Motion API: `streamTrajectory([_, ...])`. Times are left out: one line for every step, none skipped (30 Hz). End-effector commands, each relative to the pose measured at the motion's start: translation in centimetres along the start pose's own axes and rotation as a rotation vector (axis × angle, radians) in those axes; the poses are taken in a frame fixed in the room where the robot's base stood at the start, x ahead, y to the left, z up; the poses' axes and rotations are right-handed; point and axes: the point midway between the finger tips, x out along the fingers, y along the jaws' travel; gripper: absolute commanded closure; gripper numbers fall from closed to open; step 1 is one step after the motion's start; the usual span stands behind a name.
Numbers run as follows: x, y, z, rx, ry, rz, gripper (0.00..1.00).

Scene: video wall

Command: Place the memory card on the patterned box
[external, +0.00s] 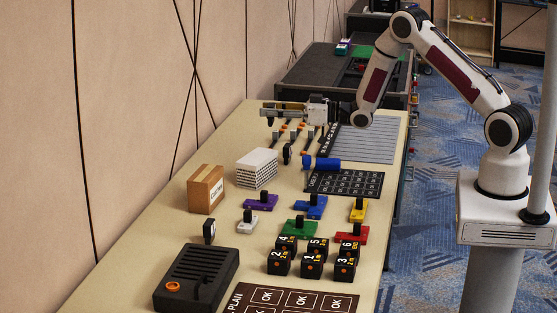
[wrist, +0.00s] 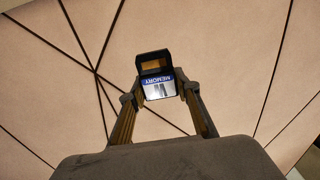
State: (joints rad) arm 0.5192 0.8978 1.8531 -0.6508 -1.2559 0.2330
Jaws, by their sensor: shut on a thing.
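My gripper (external: 270,112) is held level above the far part of the long table, pointing left toward the wall. In the wrist view, my gripper (wrist: 155,92) is shut on the memory card (wrist: 158,90), a small dark card with a blue-and-white label reading MEMORY. The card sits between the fingertips, clear of any surface. A white box with fine grey lines (external: 257,168) stands on the table below and nearer the camera than my gripper; it seems to be the patterned box. The wrist view shows only wall behind the card, with no box.
A brown carton (external: 206,189) stands left of the white box. Coloured blocks with black knobs, numbered black cubes (external: 312,258), a dark case (external: 196,277) and an OK board (external: 290,299) fill the near table. A blue cylinder (external: 322,163) and grid mat (external: 345,183) lie right.

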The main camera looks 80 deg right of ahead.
Motion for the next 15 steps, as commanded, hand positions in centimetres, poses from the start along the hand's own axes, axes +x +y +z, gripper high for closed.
streamTrajectory([0.5, 0.9, -0.4, -0.001, 0.001, 0.022, 0.84])
streamTrajectory([0.8, 1.5, -0.5, -0.001, 0.002, 0.036, 0.84])
streamTrajectory([1.0, 2.2, -0.6, 0.000, 0.000, 0.053, 0.84])
streamTrajectory([1.1, 2.6, -0.5, 0.000, -0.001, 0.065, 0.84])
streamTrajectory([1.3, 3.0, -0.5, 0.000, 0.000, 0.075, 0.84])
streamTrajectory([1.3, 3.3, -0.2, 0.001, -0.002, 0.085, 0.84])
streamTrajectory([1.3, 3.5, -0.1, 0.001, -0.002, 0.091, 0.84])
streamTrajectory([1.3, 3.5, 0.1, 0.002, -0.002, 0.092, 0.84])
streamTrajectory([1.2, 3.6, 0.1, 0.001, -0.002, 0.095, 0.84])
streamTrajectory([1.2, 3.6, 0.2, 0.001, -0.001, 0.096, 0.84])
streamTrajectory([1.2, 3.6, 0.2, 0.001, -0.001, 0.096, 0.84])
streamTrajectory([1.2, 3.6, 0.2, 0.000, -0.001, 0.096, 0.84])
streamTrajectory([1.2, 3.6, 0.2, 0.000, -0.001, 0.096, 0.84])
streamTrajectory([1.2, 3.6, 0.2, 0.000, -0.001, 0.096, 0.84])
streamTrajectory([1.2, 3.6, 0.2, 0.000, -0.001, 0.096, 0.84])
